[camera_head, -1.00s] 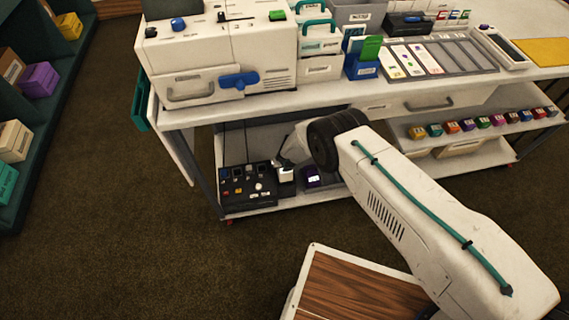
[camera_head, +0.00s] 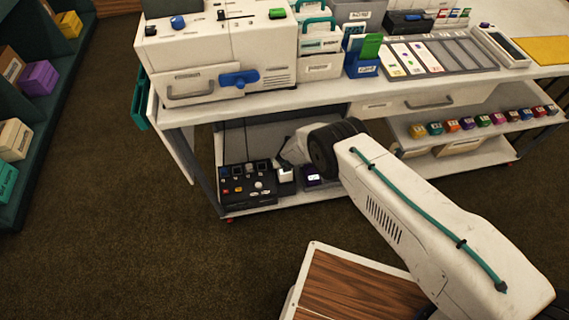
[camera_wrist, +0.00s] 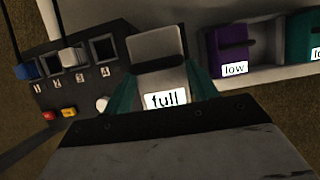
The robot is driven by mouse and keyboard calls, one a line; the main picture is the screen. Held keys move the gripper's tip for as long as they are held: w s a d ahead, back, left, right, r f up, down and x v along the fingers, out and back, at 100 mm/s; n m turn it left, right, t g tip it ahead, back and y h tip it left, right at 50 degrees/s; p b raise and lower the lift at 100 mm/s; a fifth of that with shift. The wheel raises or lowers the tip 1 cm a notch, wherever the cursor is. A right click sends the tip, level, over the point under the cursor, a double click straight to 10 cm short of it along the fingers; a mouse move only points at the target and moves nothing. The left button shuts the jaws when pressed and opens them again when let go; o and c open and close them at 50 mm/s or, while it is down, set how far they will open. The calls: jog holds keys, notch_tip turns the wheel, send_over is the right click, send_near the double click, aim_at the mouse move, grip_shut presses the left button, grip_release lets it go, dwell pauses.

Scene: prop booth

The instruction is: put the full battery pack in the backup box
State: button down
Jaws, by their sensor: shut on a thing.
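The battery pack labelled "full" (camera_wrist: 157,62) is light grey with a dark gap across it and a white label on its near face. My gripper (camera_wrist: 160,84) has its teal fingers shut on this pack's two sides. The pack is beside the black panel (camera_wrist: 88,93), which has numbered slots and several buttons; the panel also shows on the low shelf in the head view (camera_head: 236,197). I cannot tell whether the pack touches the panel or is lifted clear. In the head view the arm hides most of my gripper. I cannot identify a backup box by any readable label.
A purple pack (camera_wrist: 228,50) labelled "low" and a teal pack (camera_wrist: 301,48) with a cut-off label sit to the right in a pale tray. The workbench top (camera_head: 290,101) overhangs the low shelf. A wood-topped platform (camera_head: 350,290) is in front.

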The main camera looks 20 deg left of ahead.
jog(key=shift+w+f, duration=0.1)
jog(key=shift+f, duration=2.05)
jog(key=shift+f, duration=0.2)
jog(key=c, duration=0.5)
grip_release()
jog(key=shift+o, duration=0.6)
jog(key=shift+f, duration=0.1)
